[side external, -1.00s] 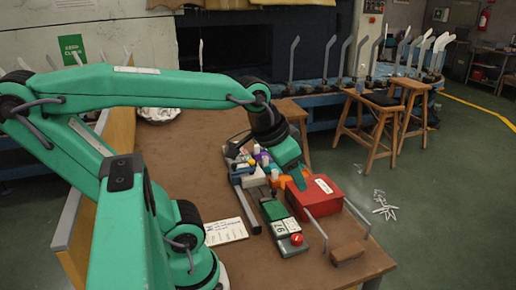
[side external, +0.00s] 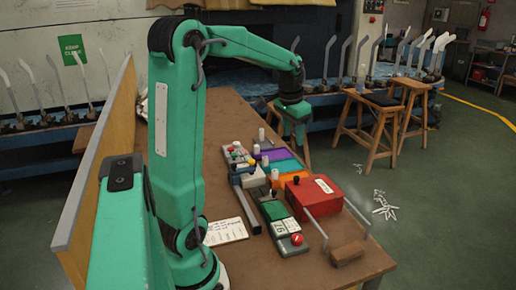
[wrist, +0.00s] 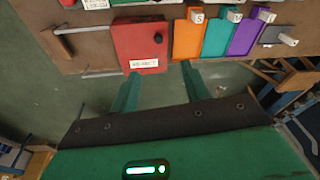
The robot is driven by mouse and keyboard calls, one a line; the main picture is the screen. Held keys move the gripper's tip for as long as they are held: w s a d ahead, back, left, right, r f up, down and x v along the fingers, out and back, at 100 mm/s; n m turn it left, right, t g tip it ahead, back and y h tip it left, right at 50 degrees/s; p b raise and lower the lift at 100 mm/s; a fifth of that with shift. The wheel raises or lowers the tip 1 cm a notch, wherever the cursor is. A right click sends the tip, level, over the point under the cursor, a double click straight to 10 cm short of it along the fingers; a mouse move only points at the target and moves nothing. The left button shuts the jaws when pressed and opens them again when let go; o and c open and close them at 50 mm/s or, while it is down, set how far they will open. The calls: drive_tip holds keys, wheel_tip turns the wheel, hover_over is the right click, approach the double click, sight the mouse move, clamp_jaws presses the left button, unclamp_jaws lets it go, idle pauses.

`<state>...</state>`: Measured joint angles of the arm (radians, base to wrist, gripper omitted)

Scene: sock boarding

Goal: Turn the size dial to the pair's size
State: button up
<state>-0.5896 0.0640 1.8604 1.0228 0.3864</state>
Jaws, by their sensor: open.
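My gripper (side external: 294,138) is raised, beyond the orange, teal and purple panels. In the wrist view its two fingers (wrist: 160,88) are apart with nothing between them, over the floor past the table edge. A small black knob (side external: 273,193) stands on the long strip on the table; I cannot tell whether it is the size dial. Another black knob (side external: 296,180) sits on top of the red box (side external: 318,196) and also shows in the wrist view (wrist: 158,38). The panels are marked in the wrist view; the orange panel (wrist: 187,42) reads S. No pointer or dial setting is readable.
Two white display cards (side external: 284,227) and a red button (side external: 297,239) lie at the strip's near end. A printed sheet (side external: 225,231) lies to the left. Metal rails and a brown block (side external: 347,253) are by the red box. The table's left middle is clear.

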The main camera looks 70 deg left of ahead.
drive_tip(key=shift+n+g+h, duration=0.6)
drive_tip(key=shift+n+g, duration=0.1)
drive_tip(key=shift+g, duration=0.2)
drive_tip(key=s+a+f, duration=0.1)
drive_tip(key=a+f, duration=0.2)
drive_tip(key=a, duration=0.4)
drive_tip(key=s+a+f, duration=0.2)
drive_tip(key=a+f, duration=0.2)
drive_tip(key=a, duration=0.3)
drive_tip(key=s+a+f, duration=0.2)
drive_tip(key=a+f, duration=0.2)
drive_tip(key=a, duration=0.2)
drive_tip(key=shift+a+f, duration=0.2)
drive_tip(key=shift+a, duration=0.2)
drive_tip(key=shift+f, duration=0.1)
drive_tip(key=shift+f, duration=3.8)
drive_tip(key=c, duration=1)
